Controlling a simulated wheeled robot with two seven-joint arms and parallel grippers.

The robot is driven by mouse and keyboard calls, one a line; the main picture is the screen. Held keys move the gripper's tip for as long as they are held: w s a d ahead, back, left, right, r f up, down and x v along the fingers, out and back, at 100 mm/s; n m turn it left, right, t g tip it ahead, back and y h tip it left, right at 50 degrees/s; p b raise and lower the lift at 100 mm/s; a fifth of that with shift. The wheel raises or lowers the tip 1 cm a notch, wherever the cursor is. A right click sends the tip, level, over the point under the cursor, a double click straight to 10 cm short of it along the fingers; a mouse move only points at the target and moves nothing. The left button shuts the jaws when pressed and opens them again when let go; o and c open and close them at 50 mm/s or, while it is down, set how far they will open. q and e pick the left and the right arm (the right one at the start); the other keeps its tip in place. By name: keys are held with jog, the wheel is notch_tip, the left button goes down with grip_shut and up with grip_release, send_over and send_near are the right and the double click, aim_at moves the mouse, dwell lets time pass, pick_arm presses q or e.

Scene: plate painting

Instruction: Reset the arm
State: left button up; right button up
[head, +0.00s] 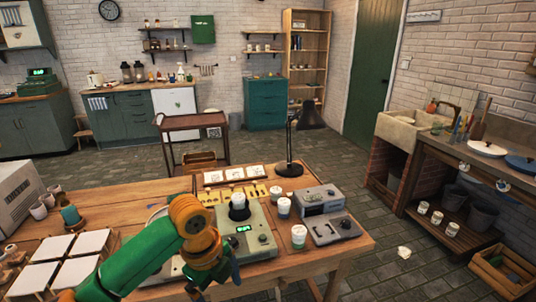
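My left arm, green with orange joint rings, reaches in from the lower left over the wooden worktable (330,252). Its wrist bends down, and my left gripper (215,280) is low at the bottom of the view, in front of the table's near side. The fingers are small, dark and partly hidden, so I cannot tell whether they are open or shut. No object is clearly seen in them. My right arm and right gripper are out of view.
A green-grey device (252,250) with a lit display holds a white-and-dark cup (239,207) beside my wrist. Several paint jars, a grey machine (320,200) and a black lamp (290,168) stand right of it. White square plates (90,242) lie left.

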pick_arm(q)
jog(key=w+f+n+t+h, duration=0.15)
jog(key=w+f+n, duration=0.25)
jog(key=f+n, duration=0.75)
jog(key=s+a+f+n, duration=0.2)
jog(key=s+f, duration=0.2)
jog(key=f, duration=0.6)
jog(key=s+a+f+n, duration=0.2)
jog(key=s+f+n, duration=0.1)
jog(key=f, duration=0.6)
jog(key=s+a+f+n+y, duration=0.1)
jog(key=s+f, duration=0.3)
jog(key=s, duration=0.5)
jog(key=s+a+f+n+y, duration=0.1)
jog(key=s+a+f+n, duration=0.1)
jog(key=s, duration=0.8)
jog(key=s+a+f+n+y, duration=0.1)
jog(key=s+a+f+n, duration=0.1)
jog(key=s+f, duration=0.4)
jog(key=s+g, duration=0.1)
jog(key=s, duration=0.2)
jog(key=shift+s+a, duration=0.4)
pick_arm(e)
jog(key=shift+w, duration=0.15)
